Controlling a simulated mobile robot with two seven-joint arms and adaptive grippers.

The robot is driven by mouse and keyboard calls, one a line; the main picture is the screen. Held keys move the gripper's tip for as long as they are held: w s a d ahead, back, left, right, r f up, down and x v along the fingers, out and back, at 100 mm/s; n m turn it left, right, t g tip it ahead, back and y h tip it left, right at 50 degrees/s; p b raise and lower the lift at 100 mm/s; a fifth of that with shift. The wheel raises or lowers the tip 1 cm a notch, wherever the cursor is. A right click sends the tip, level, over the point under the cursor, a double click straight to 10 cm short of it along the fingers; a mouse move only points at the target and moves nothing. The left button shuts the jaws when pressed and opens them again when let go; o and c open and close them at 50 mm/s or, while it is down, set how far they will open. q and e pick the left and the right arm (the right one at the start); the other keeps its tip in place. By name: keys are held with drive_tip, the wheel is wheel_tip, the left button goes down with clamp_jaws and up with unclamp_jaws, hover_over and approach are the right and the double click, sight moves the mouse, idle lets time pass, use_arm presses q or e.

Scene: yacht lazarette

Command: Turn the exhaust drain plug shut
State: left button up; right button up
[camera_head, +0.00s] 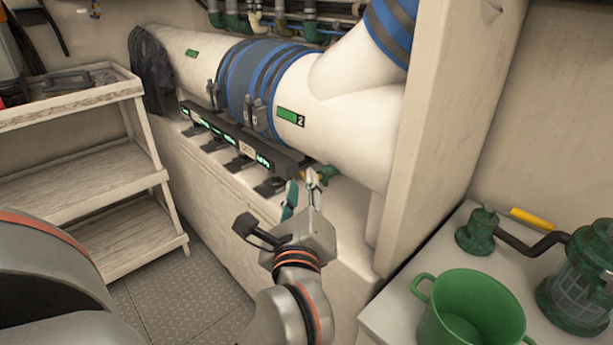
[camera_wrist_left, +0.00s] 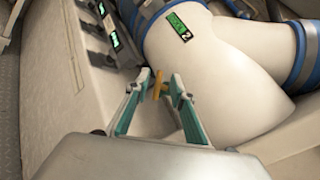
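The exhaust drain plug, a small green fitting (camera_head: 327,173) with a yellow-orange handle, sits low under the large white exhaust pipe (camera_head: 345,118) in the head view. The handle (camera_wrist_left: 157,85) shows in the left wrist view as a thin tab. My left gripper (camera_head: 302,184) is at the plug. In the left wrist view its two green-grey fingers (camera_wrist_left: 157,88) stand apart, with the handle between their tips. I cannot tell whether either tip touches it. My right gripper is not in view.
A dark strip with lit green labels and several black levers (camera_head: 240,145) runs along the ledge left of the gripper. A beige upright panel (camera_head: 440,120) stands close on the right.

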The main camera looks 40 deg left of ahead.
sight(302, 176)
use_arm(q)
drive_tip(key=shift+x, duration=2.4)
clamp_jaws()
